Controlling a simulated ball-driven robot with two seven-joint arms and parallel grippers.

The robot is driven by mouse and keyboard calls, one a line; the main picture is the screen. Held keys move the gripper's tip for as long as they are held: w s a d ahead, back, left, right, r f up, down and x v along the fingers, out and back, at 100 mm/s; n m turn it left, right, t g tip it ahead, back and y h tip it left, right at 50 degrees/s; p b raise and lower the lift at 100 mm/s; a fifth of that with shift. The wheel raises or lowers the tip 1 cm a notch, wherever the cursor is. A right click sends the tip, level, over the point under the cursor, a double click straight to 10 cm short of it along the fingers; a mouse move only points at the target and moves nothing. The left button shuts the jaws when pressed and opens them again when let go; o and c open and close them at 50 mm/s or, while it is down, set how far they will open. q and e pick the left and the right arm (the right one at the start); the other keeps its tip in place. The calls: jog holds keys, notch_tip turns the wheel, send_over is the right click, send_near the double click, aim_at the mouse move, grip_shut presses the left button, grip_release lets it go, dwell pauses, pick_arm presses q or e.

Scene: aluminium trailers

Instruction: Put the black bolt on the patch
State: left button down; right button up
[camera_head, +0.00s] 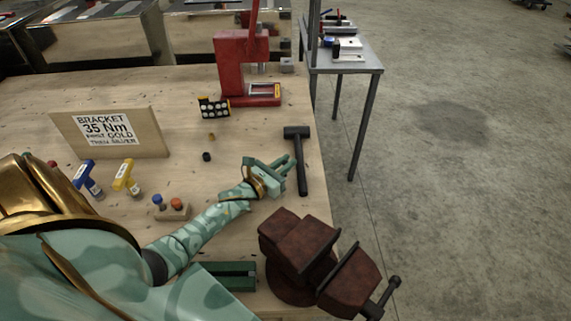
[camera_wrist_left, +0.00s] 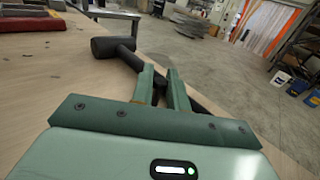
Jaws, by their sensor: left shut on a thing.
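My left gripper (camera_head: 289,165) is above the tabletop, just left of the hammer's handle. In the left wrist view its two green fingers (camera_wrist_left: 161,76) are shut on a small dark piece (camera_wrist_left: 160,94) low between them. The piece is dark like a black bolt, but its shape is mostly hidden and the hammer handle passes behind it. A small black round piece (camera_head: 207,157) stands on the table to the left, near a small brass-coloured one (camera_head: 211,136). I cannot make out a patch clearly. My right gripper is not in view.
The black hammer (camera_head: 302,165) lies near the table's right edge. A rusty-red vise (camera_head: 310,255) stands at the front right corner. A red press (camera_head: 232,70) stands at the back. A bracket sign (camera_head: 108,132), yellow (camera_head: 126,178) and blue (camera_head: 88,178) tools are at left.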

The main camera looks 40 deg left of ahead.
pick_arm(q)
jog(key=shift+f, duration=0.15)
jog(key=c, duration=1.4)
grip_release()
jog(key=shift+o, duration=0.2)
jog(key=shift+r, duration=0.25)
jog(key=s, duration=0.2)
jog(key=s+p, duration=0.1)
jog(key=s, duration=0.4)
jog(key=shift+s+a, duration=0.3)
jog(key=shift+a, duration=0.05)
jog(key=shift+p, duration=0.3)
